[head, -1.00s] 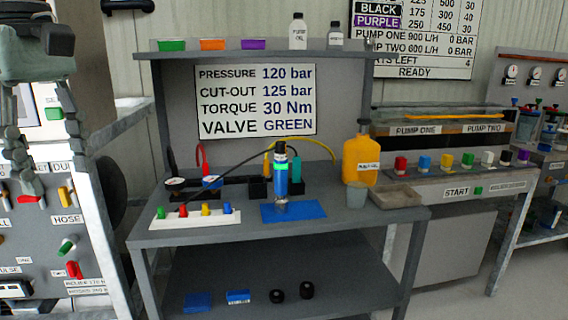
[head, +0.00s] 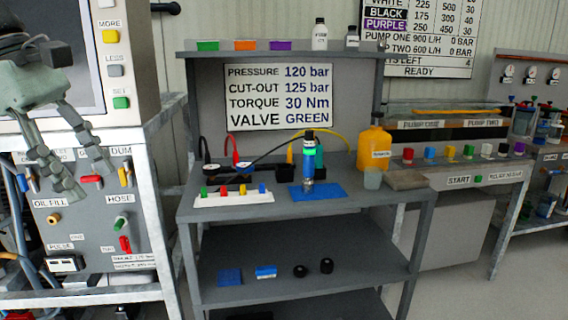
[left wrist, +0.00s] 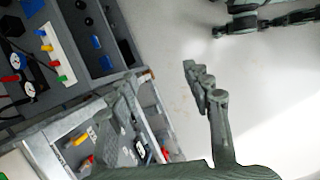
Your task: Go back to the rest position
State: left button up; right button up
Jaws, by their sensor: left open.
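My left gripper (head: 84,172) shows at the left of the head view, in front of the control panel. Its fingers are spread wide and hold nothing. In the left wrist view the two fingers of my left gripper (left wrist: 172,98) are apart, with the floor and part of the panel frame behind them. My right gripper does not show clearly in the head view. A dark arm part, which I cannot identify, crosses the top right of the left wrist view.
A grey workbench (head: 340,202) stands ahead with a pump cartridge (head: 308,162) on a blue mat (head: 335,190), a yellow jug (head: 374,148) and a white valve strip (head: 212,201). The control panel (head: 85,225) is close at left. Floor at the right is clear.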

pick_arm(q)
jog(key=w+a+f+n+t+h, duration=0.5)
jog(key=w+a+f+n+t, duration=0.8)
jog(key=n, duration=0.5)
jog(key=s+a+f+n+t+y, duration=0.1)
jog(key=a+f+n+y, duration=0.4)
jog(key=f+n, duration=0.45)
jog(key=s+a+f+n+y, duration=0.1)
jog(key=a+f+n+y, duration=0.3)
jog(key=f+n, duration=0.55)
jog(key=s+d+f+n+g+y, duration=0.2)
jog(key=s+f+n+g, duration=0.3)
jog(key=f, duration=0.7)
jog(key=s+d+f+n+g+y, duration=0.1)
jog(key=s+d+f+n+y, duration=0.15)
jog(key=s+f, duration=0.65)
jog(key=s+d+f+n+g+h, duration=0.1)
jog(key=s+d+f+n+g, duration=0.2)
jog(key=s+d+f, duration=0.4)
jog(key=s+d+f+n+g+h, duration=0.2)
jog(key=s+d+f, duration=0.5)
jog(key=d+f, duration=0.4)
jog(key=shift+s+d+f+n+g, duration=0.25)
jog(key=shift+d+f+n+g, duration=0.2)
jog(key=shift+n+g, duration=0.5)
